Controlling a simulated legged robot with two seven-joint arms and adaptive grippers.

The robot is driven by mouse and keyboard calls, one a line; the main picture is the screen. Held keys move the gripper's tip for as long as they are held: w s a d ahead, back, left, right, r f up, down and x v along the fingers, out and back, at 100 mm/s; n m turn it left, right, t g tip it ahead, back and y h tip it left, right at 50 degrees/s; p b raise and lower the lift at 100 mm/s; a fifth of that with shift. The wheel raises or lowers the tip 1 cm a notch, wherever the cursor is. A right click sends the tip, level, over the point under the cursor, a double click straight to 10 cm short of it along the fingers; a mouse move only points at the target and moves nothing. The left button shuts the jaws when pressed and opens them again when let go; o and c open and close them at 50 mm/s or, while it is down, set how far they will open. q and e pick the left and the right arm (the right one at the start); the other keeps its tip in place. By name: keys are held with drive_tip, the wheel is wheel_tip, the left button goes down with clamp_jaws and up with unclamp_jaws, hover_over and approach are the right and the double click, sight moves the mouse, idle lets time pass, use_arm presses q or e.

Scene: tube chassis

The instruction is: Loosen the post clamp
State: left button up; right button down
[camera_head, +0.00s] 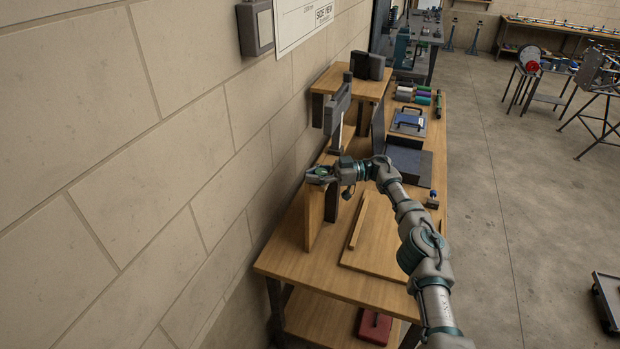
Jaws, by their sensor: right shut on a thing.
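My right gripper (321,174) is at the top of an upright wooden board (315,218) on the bench, beside the wall. It is shut on a small part there, which seems to belong to the post clamp. The fingers hide most of that part, so its shape and how tight it is cannot be told. A grey upright post (337,137) with a slanted dark bar (338,105) stands just behind the gripper. My right arm reaches in from the lower right across the bench. My left gripper is not in view.
The wooden bench (285,262) runs along the block wall. A wooden strip (358,222), a dark box (408,163) and a blue-topped item (409,121) lie on it. A raised shelf (372,86) holds dark blocks. The floor (520,200) at right is largely clear.

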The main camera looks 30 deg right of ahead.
drive_tip(key=shift+d, duration=0.15)
drive_tip(key=c, duration=1.2)
unclamp_jaws()
drive_tip(key=shift+o, duration=0.6)
drive_tip(key=shift+d+f, duration=0.1)
drive_tip(key=shift+d, duration=0.2)
drive_tip(key=shift+w+a, duration=0.1)
drive_tip(key=shift+a, duration=0.2)
